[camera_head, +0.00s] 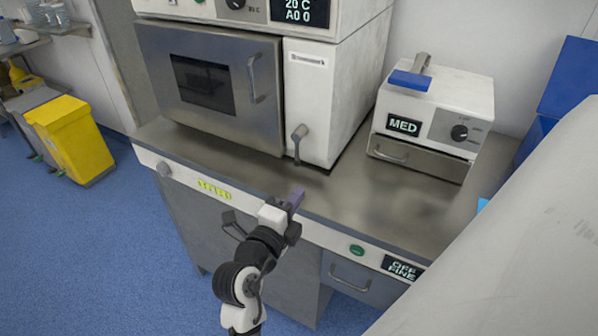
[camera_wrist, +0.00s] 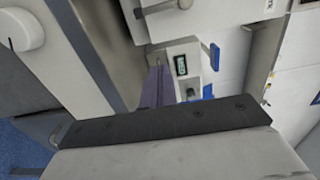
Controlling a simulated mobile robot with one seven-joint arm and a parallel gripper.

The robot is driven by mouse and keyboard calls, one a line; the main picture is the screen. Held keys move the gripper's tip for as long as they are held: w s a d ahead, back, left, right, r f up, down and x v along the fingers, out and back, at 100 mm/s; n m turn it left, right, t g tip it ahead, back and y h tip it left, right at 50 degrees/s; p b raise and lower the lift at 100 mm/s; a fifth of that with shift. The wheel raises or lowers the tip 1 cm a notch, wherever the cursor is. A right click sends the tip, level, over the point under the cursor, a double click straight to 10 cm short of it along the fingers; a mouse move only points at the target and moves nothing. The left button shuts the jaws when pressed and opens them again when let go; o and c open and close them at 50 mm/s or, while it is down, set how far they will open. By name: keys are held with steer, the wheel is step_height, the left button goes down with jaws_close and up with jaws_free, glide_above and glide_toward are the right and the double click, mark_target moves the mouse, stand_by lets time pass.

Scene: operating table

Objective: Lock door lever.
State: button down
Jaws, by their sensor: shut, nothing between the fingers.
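The door lever (camera_head: 299,141) is a grey handle on the white front panel, right of the steel door (camera_head: 212,82) of the large machine. It hangs down with its lower end just above the counter. The door looks closed and has a dark window and a vertical bar handle. My gripper (camera_head: 295,198) is shut and empty, its purple fingers at the counter's front edge, in front of and below the lever and apart from it. The fingers (camera_wrist: 158,88) also show in the wrist view, where a grey bar at the top edge may be the lever; I cannot tell.
The steel counter (camera_head: 350,200) is bare in front of the machine. A smaller MED unit (camera_head: 432,118) stands to the right with a blue-handled item on top. A large white surface (camera_head: 510,250) blocks the lower right. A yellow bin (camera_head: 70,135) stands at left.

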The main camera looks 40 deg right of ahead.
mark_target(299, 166)
steer(key=shift+w+d+f+b, duration=0.3)
steer(key=shift+d+b, duration=0.2)
steer(key=shift+b, duration=1.65)
steer(key=b, duration=0.4)
steer(key=shift+d, duration=0.15)
steer(key=x, duration=0.2)
steer(key=p+x, duration=0.1)
steer(key=x, duration=0.2)
steer(key=r+p+x, duration=0.1)
steer(key=x, duration=0.2)
steer(key=shift+w, duration=0.1)
steer(key=w, duration=0.1)
steer(key=w+a+p, duration=0.1)
steer(key=shift+w+f, duration=0.1)
steer(key=shift+w, duration=0.2)
steer(key=shift+w+a+f, duration=0.1)
steer(key=shift+w, duration=0.45)
steer(key=shift+f, duration=0.1)
